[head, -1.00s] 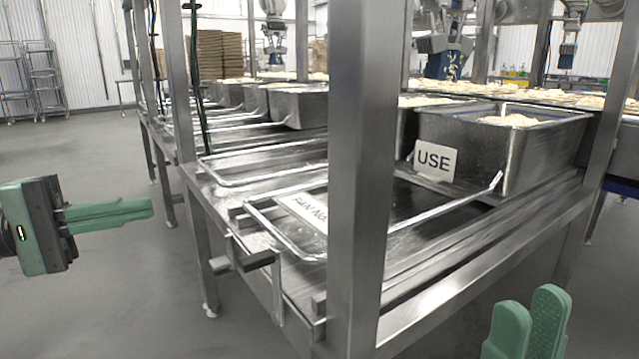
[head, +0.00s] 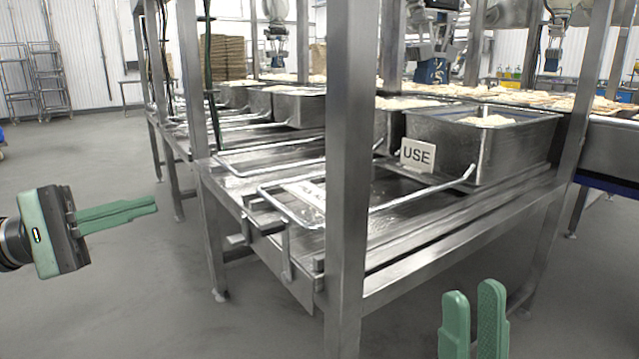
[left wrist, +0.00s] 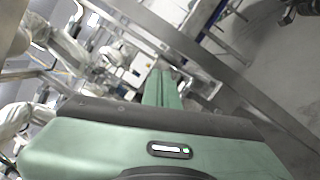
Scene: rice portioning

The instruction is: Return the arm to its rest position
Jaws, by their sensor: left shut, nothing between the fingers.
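My left gripper (head: 156,204) is at the left of the head view, held in free air over the floor and clear of the steel table. Its green fingers are together, with nothing between them. They also show in the left wrist view (left wrist: 162,74). My right gripper (head: 473,290) shows only as two green fingers at the bottom right of the head view, in front of the table. A narrow gap shows between the fingers and nothing is seen in it. The rest of that arm is out of view.
The steel table (head: 440,262) has upright posts, the nearest one (head: 352,150) in mid view. On it stand a steel pan (head: 520,150) of pale food, a "USE" card (head: 417,155) and wire frames. More pans line the back. Floor (head: 90,300) at left is open.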

